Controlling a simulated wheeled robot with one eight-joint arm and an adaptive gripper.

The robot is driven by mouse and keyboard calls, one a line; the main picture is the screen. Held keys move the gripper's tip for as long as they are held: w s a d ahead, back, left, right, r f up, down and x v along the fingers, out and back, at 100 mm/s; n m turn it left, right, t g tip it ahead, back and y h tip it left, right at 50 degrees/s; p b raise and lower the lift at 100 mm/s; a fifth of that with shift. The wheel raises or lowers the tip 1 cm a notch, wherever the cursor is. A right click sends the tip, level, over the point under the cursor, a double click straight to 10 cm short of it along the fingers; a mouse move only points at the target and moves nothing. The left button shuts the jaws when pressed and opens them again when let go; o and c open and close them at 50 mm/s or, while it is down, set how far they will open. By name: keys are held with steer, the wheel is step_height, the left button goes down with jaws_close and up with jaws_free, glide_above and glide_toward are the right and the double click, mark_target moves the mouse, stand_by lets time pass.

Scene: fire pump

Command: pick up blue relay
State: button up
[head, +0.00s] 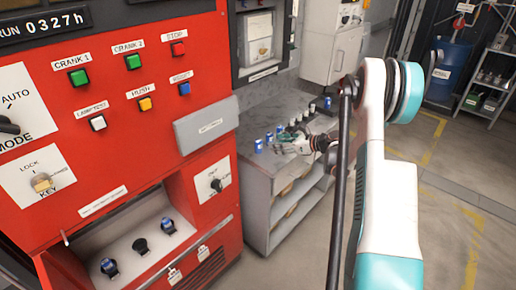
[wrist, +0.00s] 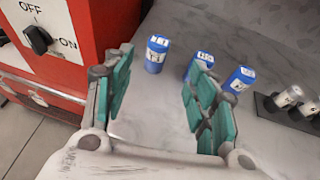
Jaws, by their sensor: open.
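Several small blue relays with white labels stand upright on a grey marbled counter (head: 255,115). In the wrist view, one blue relay (wrist: 156,58) stands beyond the gap between my fingers. A second blue relay (wrist: 203,58) is partly hidden behind the right finger, and a third blue relay (wrist: 240,79) stands to its right. In the head view, the row shows a blue relay (head: 258,146) near the red cabinet. My gripper (wrist: 157,75), with teal finger pads, is open and empty over the counter. It also shows in the head view (head: 286,146), beside the row.
The red pump cabinet (head: 120,110) stands directly left of the counter. A dark holder with silver-topped parts (wrist: 285,103) is at the right in the wrist view. Another blue piece (head: 327,102) stands farther back. The counter's front strip looks clear.

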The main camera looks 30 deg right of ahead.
mark_target(259, 144)
steer(key=b+x, duration=0.1)
steer(key=x, duration=0.5)
steer(key=b+x, duration=0.1)
steer(key=x, duration=0.1)
steer(key=b+x, duration=0.1)
steer(key=x, duration=0.1)
steer(key=shift+a+f, duration=0.25)
steer(key=shift+f, duration=0.1)
steer(key=shift+w+a+f, duration=0.1)
steer(key=shift+w+a, duration=0.05)
steer(key=shift+w, duration=0.25)
steer(key=shift+c, duration=0.4)
steer(key=c, duration=1.1)
